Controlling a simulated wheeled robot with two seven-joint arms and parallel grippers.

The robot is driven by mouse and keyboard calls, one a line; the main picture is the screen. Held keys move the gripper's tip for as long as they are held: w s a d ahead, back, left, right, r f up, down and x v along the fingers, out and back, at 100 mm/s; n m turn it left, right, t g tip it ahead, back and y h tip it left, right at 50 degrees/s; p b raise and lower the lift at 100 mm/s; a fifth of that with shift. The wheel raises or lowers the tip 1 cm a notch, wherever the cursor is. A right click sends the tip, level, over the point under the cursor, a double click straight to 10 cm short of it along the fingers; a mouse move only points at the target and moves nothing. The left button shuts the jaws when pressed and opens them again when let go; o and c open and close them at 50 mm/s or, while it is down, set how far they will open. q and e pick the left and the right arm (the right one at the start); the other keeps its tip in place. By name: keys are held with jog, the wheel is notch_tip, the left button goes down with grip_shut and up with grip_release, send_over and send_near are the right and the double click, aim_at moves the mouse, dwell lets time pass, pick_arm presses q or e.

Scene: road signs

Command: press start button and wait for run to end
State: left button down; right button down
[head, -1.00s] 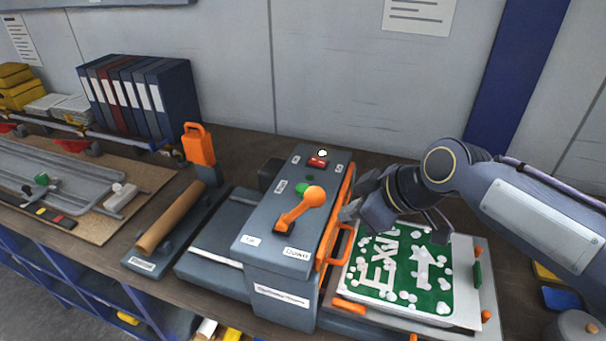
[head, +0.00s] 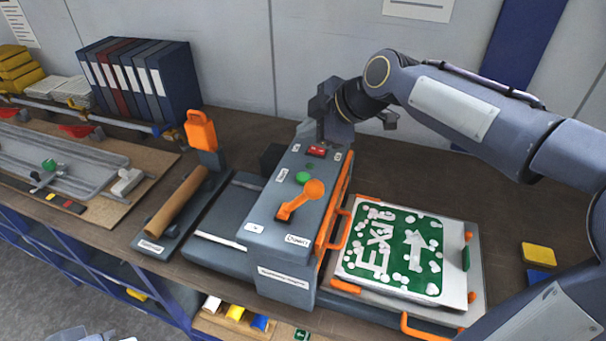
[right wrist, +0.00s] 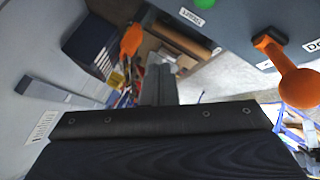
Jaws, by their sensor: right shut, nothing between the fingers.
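A grey machine (head: 268,206) with an orange lever (head: 312,190) stands on the bench. A bright green round button (head: 303,178) is on its sloping top, behind the lever knob. The button also shows at the top edge of the right wrist view (right wrist: 204,3). A red switch (head: 317,151) sits farther back on the top. My right gripper (head: 318,128) is shut and empty, above the back end of the machine, behind the green button. The gripper hides the panel's far end.
A green EXIT sign (head: 395,250) with white flecks lies on a plate right of the machine, beside an orange handle (head: 338,230). A brown roller (head: 175,209) and an upright orange-handled tool (head: 201,131) are at left. Binders (head: 140,80) stand behind. Bare bench lies behind the sign.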

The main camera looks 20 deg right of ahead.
jog(key=b, duration=0.6)
send_over(308, 178)
notch_tip(308, 178, down, 8)
jog(key=shift+f+b, duration=0.35)
jog(key=shift+f, duration=0.15)
dwell(1.4)
jog(key=shift+f+b, duration=0.3)
jog(key=shift+b, duration=0.35)
